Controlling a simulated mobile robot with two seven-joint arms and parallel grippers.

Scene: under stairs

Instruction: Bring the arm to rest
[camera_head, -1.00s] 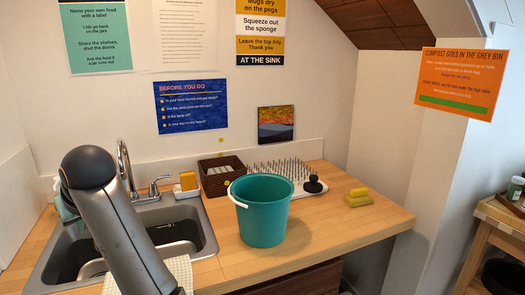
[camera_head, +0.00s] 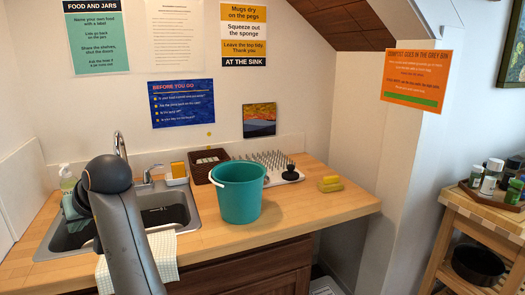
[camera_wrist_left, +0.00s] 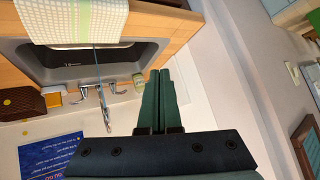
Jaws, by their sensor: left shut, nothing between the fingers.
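My left arm (camera_head: 122,225) rises from the bottom of the head view, in front of the sink's left part, with a rounded dark joint at its top. It hides part of the sink. In the left wrist view my left gripper (camera_wrist_left: 160,92) shows dark green fingers that lie together, shut and empty. They point toward the wall side of the sink, near the small bottle by the tap. My right gripper is in neither view.
The sink (camera_head: 170,212) has a tap (camera_head: 121,145) behind it and a checked towel (camera_head: 163,258) over its front edge. A teal bucket (camera_head: 239,195) stands on the wooden counter, with yellow sponges (camera_head: 330,184) to its right. A side table (camera_head: 470,235) holds jars.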

